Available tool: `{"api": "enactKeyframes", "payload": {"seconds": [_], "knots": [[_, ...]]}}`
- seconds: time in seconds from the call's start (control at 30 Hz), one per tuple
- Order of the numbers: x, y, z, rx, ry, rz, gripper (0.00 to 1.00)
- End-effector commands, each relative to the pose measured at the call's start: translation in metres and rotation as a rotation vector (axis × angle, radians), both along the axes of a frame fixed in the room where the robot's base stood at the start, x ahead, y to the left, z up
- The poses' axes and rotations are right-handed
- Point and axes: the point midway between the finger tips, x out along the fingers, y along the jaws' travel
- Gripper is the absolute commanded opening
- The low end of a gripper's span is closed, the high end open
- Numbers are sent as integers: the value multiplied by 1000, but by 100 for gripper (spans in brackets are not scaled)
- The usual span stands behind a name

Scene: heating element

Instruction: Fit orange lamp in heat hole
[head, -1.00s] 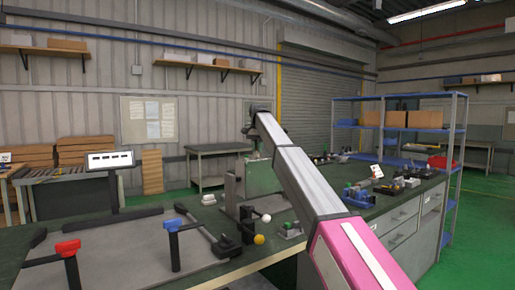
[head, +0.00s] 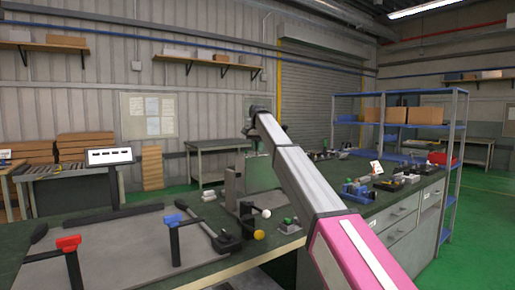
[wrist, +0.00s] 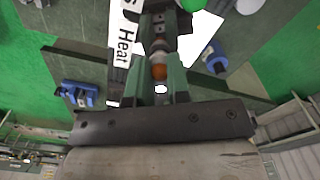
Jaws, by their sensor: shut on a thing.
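In the wrist view my gripper (wrist: 157,88) has its two green fingers closed on the orange lamp (wrist: 159,72), an amber body with metallic parts beyond it. A white panel with the word "Heat" (wrist: 125,45) lies beyond the fingers, close to the lamp. I cannot make out the heat hole or whether the lamp touches it. In the head view my arm reaches over the bench, its far end (head: 258,145) near an upright greenish panel (head: 262,173). The lamp and fingers are too small or hidden to tell there.
The dark green bench (head: 60,218) carries a red-topped handle (head: 68,243), a blue-topped handle (head: 172,220), and white (head: 266,213) and yellow (head: 259,235) balls. A blue tool (head: 357,190) and small parts stand right of my arm. Blue vise-like things (wrist: 80,93) show in the wrist view.

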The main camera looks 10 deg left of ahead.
Motion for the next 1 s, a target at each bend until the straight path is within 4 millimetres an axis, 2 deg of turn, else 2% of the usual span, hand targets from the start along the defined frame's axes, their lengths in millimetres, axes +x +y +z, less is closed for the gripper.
{"api": "enactKeyframes", "payload": {"seconds": [0.27,0.3,0.37,0.4,0.77,1.0], "knots": [[0,0,-6,0,0,0,0],[0,0,-6,0,0,0,24],[0,0,-6,0,0,0,43],[0,0,-6,0,0,0,47],[0,0,-3,0,0,0,47],[1,1,23,0,-1,0,47]]}}
